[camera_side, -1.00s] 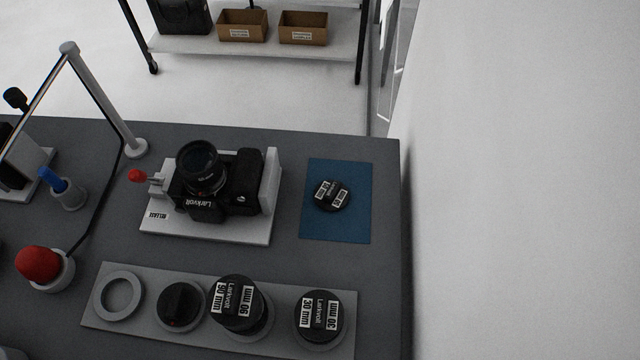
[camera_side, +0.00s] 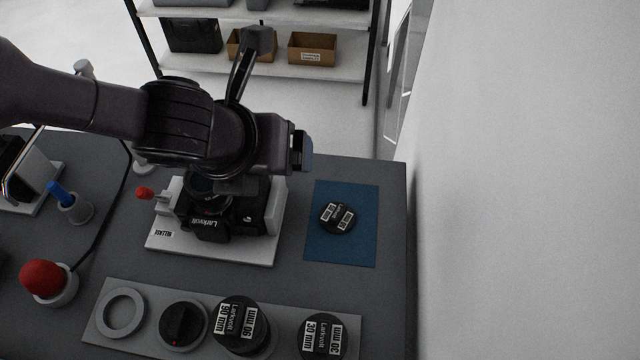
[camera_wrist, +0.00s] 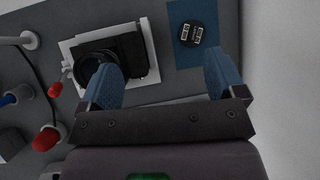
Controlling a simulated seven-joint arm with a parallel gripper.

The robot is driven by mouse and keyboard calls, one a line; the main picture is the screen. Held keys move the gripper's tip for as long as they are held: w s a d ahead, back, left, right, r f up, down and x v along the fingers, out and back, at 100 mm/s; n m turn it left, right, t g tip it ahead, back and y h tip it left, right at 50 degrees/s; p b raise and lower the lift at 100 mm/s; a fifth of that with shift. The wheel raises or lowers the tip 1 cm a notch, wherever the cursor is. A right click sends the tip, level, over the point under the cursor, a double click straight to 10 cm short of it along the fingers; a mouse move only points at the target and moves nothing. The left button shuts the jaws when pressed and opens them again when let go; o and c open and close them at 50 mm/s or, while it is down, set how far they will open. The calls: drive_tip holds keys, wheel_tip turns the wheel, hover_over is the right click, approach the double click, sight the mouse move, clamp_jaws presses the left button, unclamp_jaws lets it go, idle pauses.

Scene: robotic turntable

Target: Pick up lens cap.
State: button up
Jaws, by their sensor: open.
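A round black cap-like piece with white labels (camera_side: 337,216) lies on the blue mat (camera_side: 320,251), right of the camera. It also shows in the wrist view (camera_wrist: 192,33), ahead of and above the right finger. A plain black round piece with a raised ridge and a red dot (camera_side: 183,325) sits in the grey tray. I cannot tell for certain which is the lens cap. My gripper (camera_wrist: 163,80) is open and empty, its blue fingers spread. In the side view it hangs above the black camera (camera_side: 222,225), apart from both pieces, and my arm hides part of the camera.
The grey tray (camera_side: 283,315) also holds labelled round pieces marked 90 mm (camera_side: 240,325) and 30 mm (camera_side: 322,338), and an empty ring (camera_side: 121,313). The wall is close on the right.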

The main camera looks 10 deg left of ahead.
drive_tip(key=s+d+f+m, duration=0.3)
drive_tip(key=d+f+m, duration=0.2)
drive_tip(key=d+f, duration=0.1)
approach(338, 211)
drive_tip(key=shift+w+a+f+h, duration=0.1)
drive_tip(key=shift+w+f+h, duration=0.1)
drive_tip(key=shift+w+f, duration=0.35)
drive_tip(key=shift+w+a+f+h, duration=0.1)
drive_tip(key=shift+w+f+h, duration=0.2)
drive_tip(key=shift+f, duration=0.4)
drive_tip(key=shift+x, duration=3.15)
drive_tip(key=shift+s+d, duration=0.1)
drive_tip(key=c, duration=1)
